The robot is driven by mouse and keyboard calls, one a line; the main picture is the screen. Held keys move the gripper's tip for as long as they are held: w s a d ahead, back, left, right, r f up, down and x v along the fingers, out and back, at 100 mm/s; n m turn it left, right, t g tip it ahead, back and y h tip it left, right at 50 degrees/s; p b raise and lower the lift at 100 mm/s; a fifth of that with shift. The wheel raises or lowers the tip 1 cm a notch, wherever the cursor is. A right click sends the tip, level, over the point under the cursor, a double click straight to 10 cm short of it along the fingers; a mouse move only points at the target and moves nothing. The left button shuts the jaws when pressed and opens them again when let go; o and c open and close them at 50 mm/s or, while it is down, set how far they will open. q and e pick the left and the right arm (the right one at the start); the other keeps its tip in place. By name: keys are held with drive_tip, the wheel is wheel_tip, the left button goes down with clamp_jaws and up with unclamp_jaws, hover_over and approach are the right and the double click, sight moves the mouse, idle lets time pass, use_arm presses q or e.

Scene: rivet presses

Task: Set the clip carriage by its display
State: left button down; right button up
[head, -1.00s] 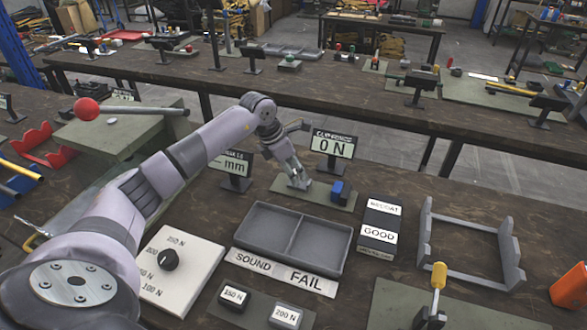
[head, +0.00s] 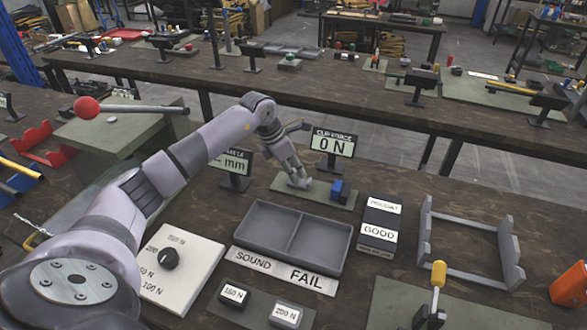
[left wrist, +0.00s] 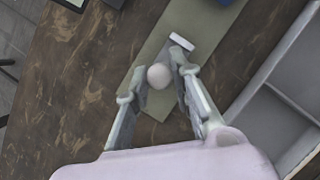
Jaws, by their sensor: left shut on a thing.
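The clip force display (head: 333,143) reads 0 N on its stand behind a green-grey base plate (head: 318,192). My left gripper (head: 299,181) is low over the left part of this plate. In the left wrist view my left gripper (left wrist: 160,82) is shut on a pale round knob (left wrist: 159,76), with a finger on each side. A small white bar (left wrist: 181,41) lies just beyond the knob on the plate. A blue block (head: 338,189) stands on the plate's right part, clear of the gripper. I cannot make out the carriage body under the fingers. My right gripper is not in view.
A grey two-part tray (head: 292,238) stands in front of the plate. A second display (head: 236,163) showing "mm" is behind my left forearm. A dial panel (head: 180,270), 150 N and 200 N blocks, a sign block (head: 379,224) and a grey frame (head: 470,275) surround it.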

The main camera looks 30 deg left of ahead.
sight(310, 179)
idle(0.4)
use_arm(q)
drive_tip(key=shift+w+d, duration=0.25)
drive_tip(key=shift+d, duration=0.7)
drive_tip(key=shift+w+d, duration=0.2)
drive_tip(key=shift+d, duration=0.7)
drive_tip(key=c, duration=1.4)
unclamp_jaws()
drive_tip(key=shift+a, duration=0.1)
drive_tip(key=v, duration=1.2)
